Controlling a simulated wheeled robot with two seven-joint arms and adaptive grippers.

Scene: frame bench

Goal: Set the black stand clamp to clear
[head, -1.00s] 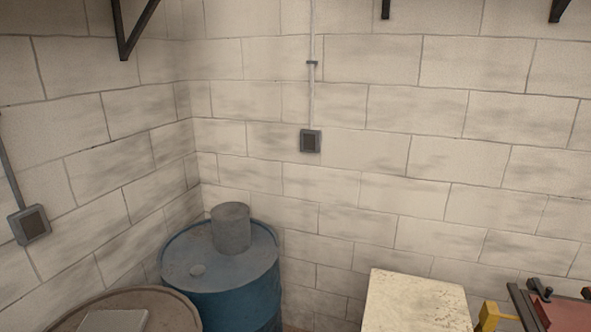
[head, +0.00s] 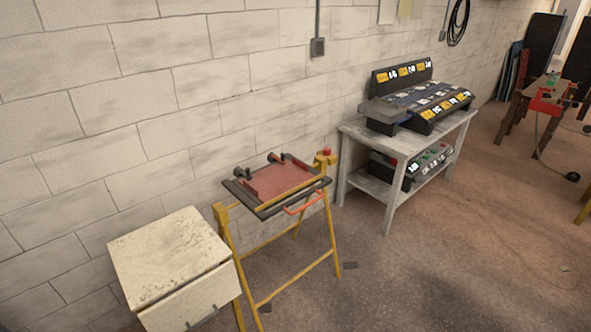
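A yellow folding stand (head: 333,232) stands by the wall, left of centre in the head view. A red plate (head: 280,180) in a dark frame (head: 262,213) lies on top of it. Two small black clamp-like parts, one at the left (head: 240,173) and one further right (head: 273,158), sit along the back edge of the frame. I cannot tell which is the black stand clamp or how it is set. A red handle-like bar (head: 304,204) shows at the front. Neither of my grippers is in view.
A worn cream cabinet (head: 168,250) stands left of the stand. A grey table (head: 393,158) with a black panelled rack (head: 425,100) stands to the right. A wooden bench (head: 520,110) with a red tool is far right. The floor (head: 450,270) at front right is mostly clear.

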